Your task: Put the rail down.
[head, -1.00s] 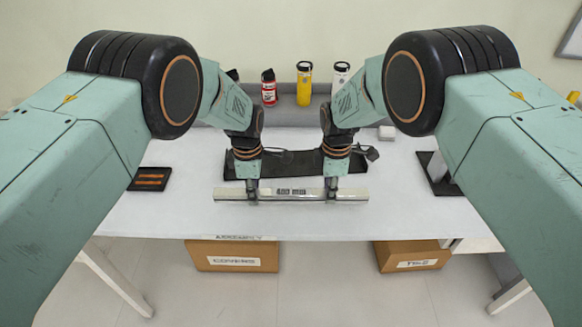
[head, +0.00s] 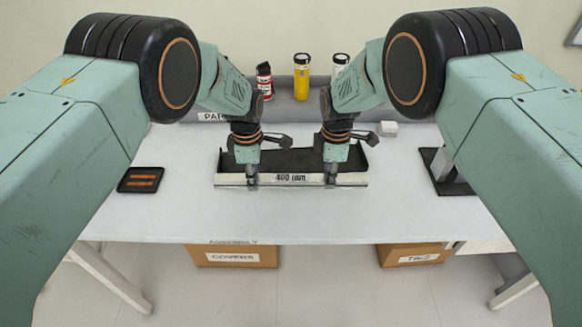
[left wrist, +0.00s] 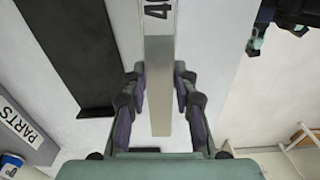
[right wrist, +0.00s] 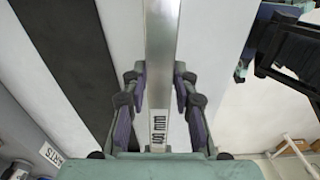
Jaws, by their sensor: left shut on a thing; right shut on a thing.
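The rail (head: 290,180) is a long silver bar marked "400 mm", held level and crosswise near the middle of the table. My left gripper (head: 252,180) is shut on its left part and my right gripper (head: 331,180) on its right part. The rail also shows between the fingers in the left wrist view (left wrist: 158,70) and the right wrist view (right wrist: 161,60). I cannot tell whether the rail touches the table.
A black tray with orange strips (head: 141,180) lies at the left of the white table (head: 300,220). A red bottle (head: 264,80), a yellow bottle (head: 302,76) and a white one stand at the back. The front strip is clear.

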